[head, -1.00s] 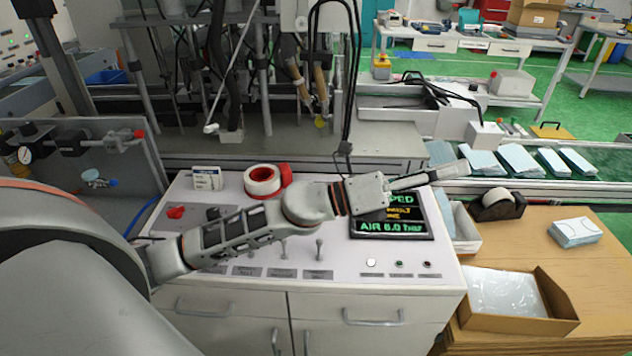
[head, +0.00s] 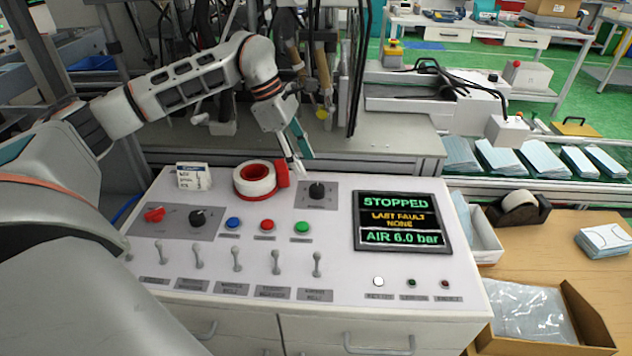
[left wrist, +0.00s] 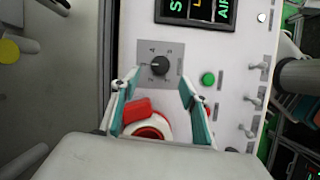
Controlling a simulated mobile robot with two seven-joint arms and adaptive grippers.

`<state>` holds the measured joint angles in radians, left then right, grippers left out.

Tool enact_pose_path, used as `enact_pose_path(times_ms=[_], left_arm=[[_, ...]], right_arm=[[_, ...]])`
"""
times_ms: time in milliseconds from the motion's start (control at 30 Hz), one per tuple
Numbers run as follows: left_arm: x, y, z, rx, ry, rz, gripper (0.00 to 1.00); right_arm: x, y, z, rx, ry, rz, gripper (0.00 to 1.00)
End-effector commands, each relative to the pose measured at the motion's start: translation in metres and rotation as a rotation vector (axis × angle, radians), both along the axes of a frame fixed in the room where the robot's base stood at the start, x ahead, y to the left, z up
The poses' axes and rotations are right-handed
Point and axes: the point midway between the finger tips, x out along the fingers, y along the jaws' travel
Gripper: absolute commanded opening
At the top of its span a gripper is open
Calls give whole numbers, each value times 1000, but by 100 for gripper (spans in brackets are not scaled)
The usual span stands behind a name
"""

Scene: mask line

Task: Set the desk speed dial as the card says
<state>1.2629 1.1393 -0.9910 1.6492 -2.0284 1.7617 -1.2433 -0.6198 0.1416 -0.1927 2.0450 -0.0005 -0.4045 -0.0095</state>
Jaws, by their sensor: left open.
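A black dial (head: 317,191) sits on a grey plate at the back of the sloped white desk. It also shows in the left wrist view (left wrist: 160,66), ringed by small numerals. Its pointer setting is too small to read surely. My left gripper (head: 304,166) is open, pointing down just behind and above this dial. In the left wrist view its teal-padded fingertips (left wrist: 159,80) are apart, with the dial between and just beyond them. A white card (head: 193,176) stands at the desk's back left, its small text unreadable. My right gripper is not in view.
A red-and-white tape roll (head: 256,180) lies left of the dial, under the fingers in the wrist view. A second black knob (head: 198,217), a red switch (head: 154,214), coloured buttons and several toggles are nearby. The screen (head: 402,221) reads STOPPED, AIR 6.0 bar.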

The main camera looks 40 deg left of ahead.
Motion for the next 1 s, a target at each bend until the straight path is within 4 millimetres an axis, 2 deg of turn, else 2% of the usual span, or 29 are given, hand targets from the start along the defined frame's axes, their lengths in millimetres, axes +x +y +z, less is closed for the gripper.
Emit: enact_pose_path(times_ms=[300,500,900,933,1000], left_arm=[[5,-16,-43,0,8,-2,45],[10,-24,-64,-1,5,-1,45],[11,-27,-71,-1,2,0,45],[11,-27,-71,-1,2,0,42],[11,-27,-71,-1,2,0,24]], right_arm=[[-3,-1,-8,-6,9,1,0],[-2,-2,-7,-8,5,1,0],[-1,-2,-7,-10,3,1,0],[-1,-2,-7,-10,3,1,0],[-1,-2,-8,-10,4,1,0]])
